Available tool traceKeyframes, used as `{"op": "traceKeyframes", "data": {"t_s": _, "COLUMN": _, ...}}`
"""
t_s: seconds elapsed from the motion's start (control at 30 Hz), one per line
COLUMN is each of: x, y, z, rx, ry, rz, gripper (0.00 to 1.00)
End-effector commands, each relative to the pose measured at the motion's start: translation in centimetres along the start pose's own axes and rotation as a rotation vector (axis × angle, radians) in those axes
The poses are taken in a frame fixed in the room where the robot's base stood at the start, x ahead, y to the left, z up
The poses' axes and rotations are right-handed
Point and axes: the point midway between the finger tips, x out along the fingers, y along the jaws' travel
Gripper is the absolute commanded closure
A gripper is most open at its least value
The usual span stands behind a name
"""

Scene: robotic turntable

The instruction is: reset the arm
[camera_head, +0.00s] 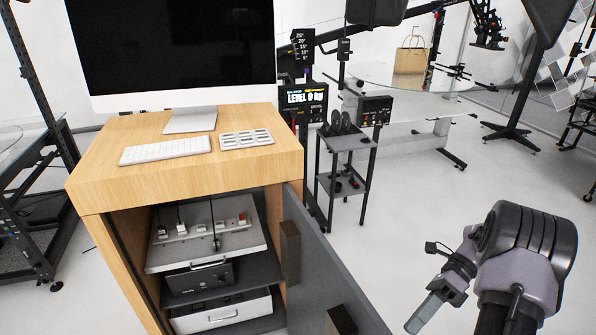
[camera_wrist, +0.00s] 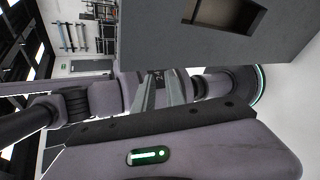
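My arm is folded at the lower right of the head view. My gripper (camera_head: 424,314) hangs at its end, in front of the cabinet's open door and over the floor. Only a pale finger side shows there, so the gap between the fingers is hidden. In the wrist view, grey finger-like strips of my gripper (camera_wrist: 160,92) lie in front of my own purple-grey arm and body parts. I cannot tell whether they are apart or shut. I see no object held.
A wooden cabinet (camera_head: 95,190) carries a monitor (camera_head: 170,45), a keyboard (camera_head: 165,149) and a keypad (camera_head: 246,139). Its grey door (camera_head: 325,265) stands open near my gripper. A small black shelf stand (camera_head: 345,185) is behind it. Floor at the centre right is clear.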

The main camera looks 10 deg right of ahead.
Motion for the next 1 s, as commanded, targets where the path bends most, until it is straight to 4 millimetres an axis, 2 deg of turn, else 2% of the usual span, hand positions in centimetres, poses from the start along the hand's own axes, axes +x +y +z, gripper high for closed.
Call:
{"op": "traceKeyframes", "data": {"t_s": 0.13, "x": -0.1, "y": 4.0, "z": 3.5, "rx": -0.239, "ry": 0.146, "rz": -0.123, "gripper": 0.85}}
{"op": "traceKeyframes", "data": {"t_s": 0.27, "x": 0.9, "y": 8.7, "z": 6.9, "rx": -0.542, "ry": 0.326, "rz": -0.257, "gripper": 0.85}}
{"op": "traceKeyframes", "data": {"t_s": 0.4, "x": 4.2, "y": 15.4, "z": 10.5, "rx": -1.014, "ry": 0.605, "rz": -0.448, "gripper": 0.85}}
{"op": "traceKeyframes", "data": {"t_s": 0.5, "x": 7.5, "y": 19.5, "z": 11.6, "rx": -1.369, "ry": 0.814, "rz": -0.589, "gripper": 0.85}}
{"op": "traceKeyframes", "data": {"t_s": 0.6, "x": 10.3, "y": 22.1, "z": 11.8, "rx": -1.663, "ry": 0.989, "rz": -0.717, "gripper": 0.85}}
{"op": "traceKeyframes", "data": {"t_s": 0.7, "x": 12.1, "y": 23.6, "z": 11.7, "rx": -1.861, "ry": 1.112, "rz": -0.815, "gripper": 0.85}}
{"op": "traceKeyframes", "data": {"t_s": 0.8, "x": 13.0, "y": 24.2, "z": 11.6, "rx": -1.961, "ry": 1.177, "rz": -0.872, "gripper": 0.85}}
{"op": "traceKeyframes", "data": {"t_s": 1.0, "x": 13.1, "y": 24.4, "z": 11.6, "rx": -1.986, "ry": 1.196, "rz": -0.890, "gripper": 0.85}}
